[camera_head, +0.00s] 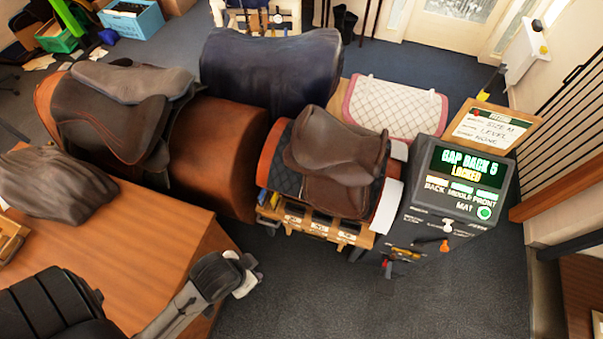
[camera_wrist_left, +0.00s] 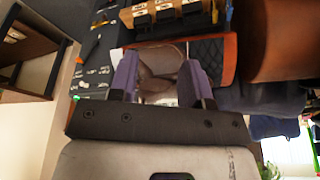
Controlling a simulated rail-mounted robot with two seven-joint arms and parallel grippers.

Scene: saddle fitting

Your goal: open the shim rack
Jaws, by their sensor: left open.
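The shim rack (camera_head: 315,224) is a wooden unit with several labelled bays, low at the front of the stand under a brown saddle (camera_head: 335,160). It looks closed, though its front is small in the head view. It also shows at the top of the left wrist view (camera_wrist_left: 170,14). My left gripper (camera_head: 248,272) is in front and to the left of the rack, apart from it, beside the desk edge. In the left wrist view its two fingers (camera_wrist_left: 160,82) are spread with nothing between them. My right gripper is in neither view.
A wooden desk (camera_head: 130,235) with a dark saddle-like pad fills the left. Open carpet (camera_head: 330,300) lies in front of the rack.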

